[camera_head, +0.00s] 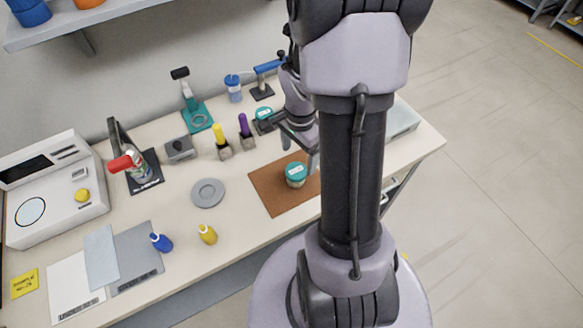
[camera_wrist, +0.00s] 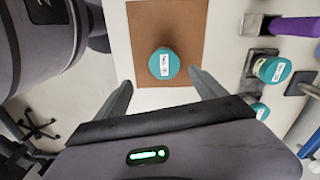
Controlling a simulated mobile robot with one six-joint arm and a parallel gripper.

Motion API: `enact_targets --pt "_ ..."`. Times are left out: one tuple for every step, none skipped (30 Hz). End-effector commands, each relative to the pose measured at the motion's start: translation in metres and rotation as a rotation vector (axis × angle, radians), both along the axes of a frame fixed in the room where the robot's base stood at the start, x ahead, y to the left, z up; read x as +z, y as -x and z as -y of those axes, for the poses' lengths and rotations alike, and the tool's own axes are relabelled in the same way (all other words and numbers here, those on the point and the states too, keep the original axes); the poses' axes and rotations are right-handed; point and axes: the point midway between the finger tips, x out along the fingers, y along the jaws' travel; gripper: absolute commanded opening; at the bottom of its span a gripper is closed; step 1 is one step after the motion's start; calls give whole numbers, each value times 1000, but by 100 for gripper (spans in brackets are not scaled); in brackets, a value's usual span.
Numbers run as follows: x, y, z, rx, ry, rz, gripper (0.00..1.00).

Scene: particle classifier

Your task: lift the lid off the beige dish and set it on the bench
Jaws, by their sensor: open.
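The beige dish (camera_head: 297,184) stands on the brown mat (camera_head: 268,190), and its round teal lid (camera_head: 296,169) with a white label is on it. The lid also shows from above in the wrist view (camera_wrist: 164,64), where it hides most of the dish. My gripper (camera_head: 300,145) is open and empty. In the wrist view its two fingertips (camera_wrist: 161,77) are apart, with the lid ahead of and between them. No contact with the lid is visible. The bench (camera_head: 250,251) has bare surface in front of and left of the mat.
A grey disc (camera_head: 208,193) lies left of the mat. Holders with a yellow (camera_head: 219,134) and a purple handle (camera_head: 244,126) stand behind it. Another teal-topped container (camera_head: 264,113) stands farther back.

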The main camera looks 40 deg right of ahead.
Motion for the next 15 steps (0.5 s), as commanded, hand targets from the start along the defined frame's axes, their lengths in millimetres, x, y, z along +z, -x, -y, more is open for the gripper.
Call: enact_targets --pt "-14 0 -1 0 -2 -2 81" --pt "-18 0 0 0 -1 -1 81" --pt "-21 0 0 0 -1 -1 81" --pt "-23 0 0 0 -1 0 81" --pt "-25 0 0 0 -1 0 81" --pt "-28 -1 0 1 0 0 81" --pt "-31 -1 0 1 -1 0 81" --pt "-35 -2 0 1 -1 0 81" --pt "-42 -3 0 1 -1 0 81" --pt "-48 -5 0 1 -1 0 81" --pt "-55 -6 0 2 -1 -1 81" --pt "-64 -7 0 1 -1 0 81" --pt "-70 -7 0 1 -1 -1 81" --pt "-75 -7 0 1 -1 -1 81" --pt "-78 -7 0 1 0 0 81"
